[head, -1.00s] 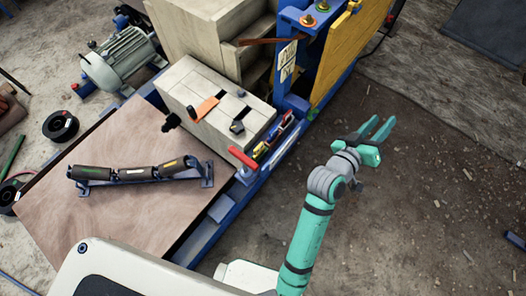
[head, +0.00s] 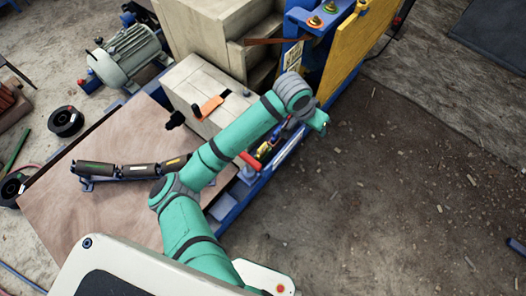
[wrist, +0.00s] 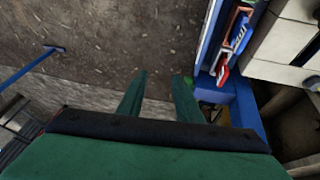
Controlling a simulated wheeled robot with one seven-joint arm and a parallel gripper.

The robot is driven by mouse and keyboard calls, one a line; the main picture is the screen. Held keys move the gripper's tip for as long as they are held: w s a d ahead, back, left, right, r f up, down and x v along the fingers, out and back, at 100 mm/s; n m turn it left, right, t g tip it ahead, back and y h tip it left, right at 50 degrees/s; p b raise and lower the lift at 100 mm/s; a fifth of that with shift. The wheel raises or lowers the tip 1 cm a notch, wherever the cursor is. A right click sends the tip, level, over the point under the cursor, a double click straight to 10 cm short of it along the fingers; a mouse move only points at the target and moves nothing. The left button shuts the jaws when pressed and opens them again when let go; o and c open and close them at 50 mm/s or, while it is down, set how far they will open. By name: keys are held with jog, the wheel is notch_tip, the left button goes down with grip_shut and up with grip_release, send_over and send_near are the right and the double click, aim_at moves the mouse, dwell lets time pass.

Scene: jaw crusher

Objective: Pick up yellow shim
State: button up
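A small yellow piece (head: 263,150), likely the yellow shim, shows in the head view among small coloured parts in the narrow blue tray beside the wooden blocks. My arm hides part of that tray. My gripper (wrist: 160,78) is open in the wrist view, with nothing between its fingers. In the head view only a teal bit of it shows, past the tray's right side. In the wrist view the tray lies right of the fingers, with a red part (wrist: 222,75) and a blue-and-white part (wrist: 239,35). I cannot make out the shim clearly there.
The blue crusher frame (head: 225,207) runs along the tray. Wooden blocks (head: 182,88) with an orange clamp (head: 208,107) stand left of it. A yellow panel (head: 343,55) rises behind. A roller frame (head: 130,170) lies on the brown board.

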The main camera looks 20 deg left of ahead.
aim_at(262, 146)
jog(key=s+a+f+g+y, duration=0.1)
jog(key=s+a, duration=0.1)
jog(key=a, duration=0.3)
jog(key=s+a+g+y, duration=0.1)
jog(key=s+a, duration=0.1)
jog(key=a, duration=0.3)
jog(key=s+a+f+g+y, duration=0.1)
jog(key=s+a, duration=0.1)
jog(key=a, duration=0.3)
jog(key=shift+s+f+n+y, duration=0.3)
jog(key=shift+s+n+y, duration=0.05)
jog(key=shift+n+y, duration=0.05)
notch_tip(262, 146, down, 4)
jog(key=shift+s+a+f, duration=0.15)
jog(key=shift+f, duration=0.05)
jog(key=shift+s+a+f, duration=0.1)
jog(key=shift+s+f, duration=0.05)
jog(key=shift+f, duration=1.45)
jog(key=shift+s+f, duration=0.1)
jog(key=shift+f, duration=1.45)
jog(key=shift+c, duration=0.3)
grip_shut()
